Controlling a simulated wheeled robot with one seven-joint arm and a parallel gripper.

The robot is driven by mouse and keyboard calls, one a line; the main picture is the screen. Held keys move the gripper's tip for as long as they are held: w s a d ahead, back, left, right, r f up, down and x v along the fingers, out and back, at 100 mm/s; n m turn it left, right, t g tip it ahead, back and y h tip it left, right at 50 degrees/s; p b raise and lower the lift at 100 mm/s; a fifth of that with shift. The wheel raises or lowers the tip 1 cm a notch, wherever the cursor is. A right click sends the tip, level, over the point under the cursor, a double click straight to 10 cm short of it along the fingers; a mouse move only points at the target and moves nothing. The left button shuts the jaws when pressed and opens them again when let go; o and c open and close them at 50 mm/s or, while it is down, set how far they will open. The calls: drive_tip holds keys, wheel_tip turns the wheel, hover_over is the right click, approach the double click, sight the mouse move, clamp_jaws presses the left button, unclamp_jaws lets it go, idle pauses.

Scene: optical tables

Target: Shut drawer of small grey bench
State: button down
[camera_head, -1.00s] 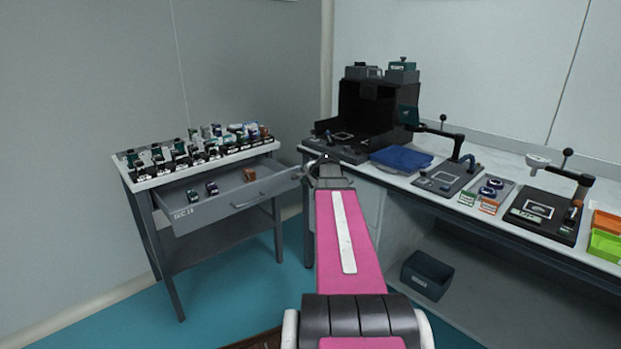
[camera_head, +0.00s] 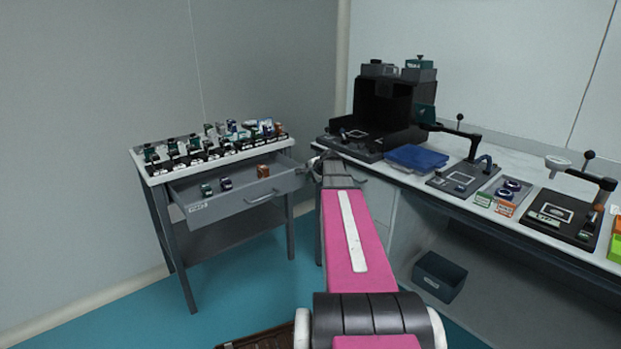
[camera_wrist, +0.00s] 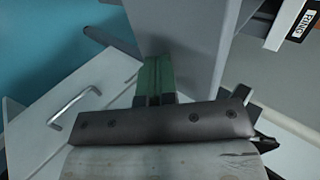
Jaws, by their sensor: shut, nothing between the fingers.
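The small grey bench (camera_head: 157,178) stands at the left. Its drawer (camera_head: 235,204) is partly open, with the handle (camera_head: 262,197) facing front right. Two small dark items (camera_head: 216,187) and an orange-brown one (camera_head: 263,171) are in the drawer. My gripper (camera_head: 322,163) is at the right end of the drawer front, partly hidden by my pink arm. In the wrist view, its green-padded fingers (camera_wrist: 153,80) are together, with nothing between them, close by a grey panel (camera_wrist: 185,35). I cannot tell whether they touch it.
Several small mounts crowd the bench top. A long white-topped bench (camera_head: 520,155) with a black enclosure (camera_head: 378,104), a blue folded item (camera_head: 416,157) and several devices stands close to the right of my gripper. A dark bin (camera_head: 439,276) is beneath it.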

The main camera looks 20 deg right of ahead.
sight(282, 169)
drive_tip(key=w+a, duration=0.2)
drive_tip(key=w, duration=0.4)
drive_tip(key=w+a, duration=0.2)
drive_tip(key=w, duration=0.5)
drive_tip(key=w+a, duration=0.2)
drive_tip(key=w, duration=0.5)
drive_tip(key=shift+w+a, duration=0.15)
drive_tip(key=shift+a, duration=0.15)
